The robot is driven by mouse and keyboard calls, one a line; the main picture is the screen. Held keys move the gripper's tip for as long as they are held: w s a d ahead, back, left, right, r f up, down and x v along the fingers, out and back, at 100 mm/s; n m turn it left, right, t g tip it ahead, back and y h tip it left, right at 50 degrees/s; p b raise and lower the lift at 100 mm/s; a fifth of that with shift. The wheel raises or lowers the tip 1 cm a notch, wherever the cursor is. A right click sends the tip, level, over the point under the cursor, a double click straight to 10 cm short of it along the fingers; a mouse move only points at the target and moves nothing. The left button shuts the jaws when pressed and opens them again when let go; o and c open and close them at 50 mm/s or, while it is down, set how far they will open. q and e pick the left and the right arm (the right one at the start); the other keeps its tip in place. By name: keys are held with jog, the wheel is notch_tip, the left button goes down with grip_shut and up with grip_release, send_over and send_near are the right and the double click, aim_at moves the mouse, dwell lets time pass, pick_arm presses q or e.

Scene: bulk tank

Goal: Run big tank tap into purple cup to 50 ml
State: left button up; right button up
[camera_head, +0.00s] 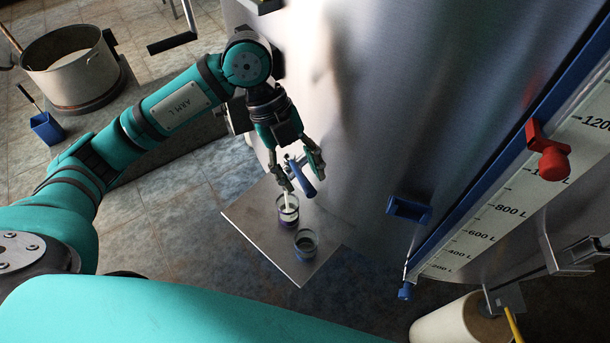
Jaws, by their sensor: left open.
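The big tank (370,120) is a shiny metal wall filling the middle and right. Its tap, with a blue handle (302,176), sticks out low on the tank. My left gripper (303,180) is open, its fingers on either side of the tap; I cannot tell whether they touch it. The purple cup (290,224) is clear with a purple lower part and stands on a metal shelf under the tap. A white streak shows between the tap and the inside of this cup, like milk running in. The level is too small to read. My right gripper is out of view.
A second, dark grey-blue cup (306,243) stands close beside the purple cup on the metal shelf (304,274). A litre scale (512,208) with a red slider (549,158) runs up the tank at right. A large pot (75,68) and blue bin (46,128) are at left.

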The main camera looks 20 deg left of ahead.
aim_at(303, 181)
pick_arm(q)
jog(key=shift+x, duration=1)
jog(key=shift+d+f, duration=0.15)
jog(key=shift+f, duration=0.2)
grip_shut()
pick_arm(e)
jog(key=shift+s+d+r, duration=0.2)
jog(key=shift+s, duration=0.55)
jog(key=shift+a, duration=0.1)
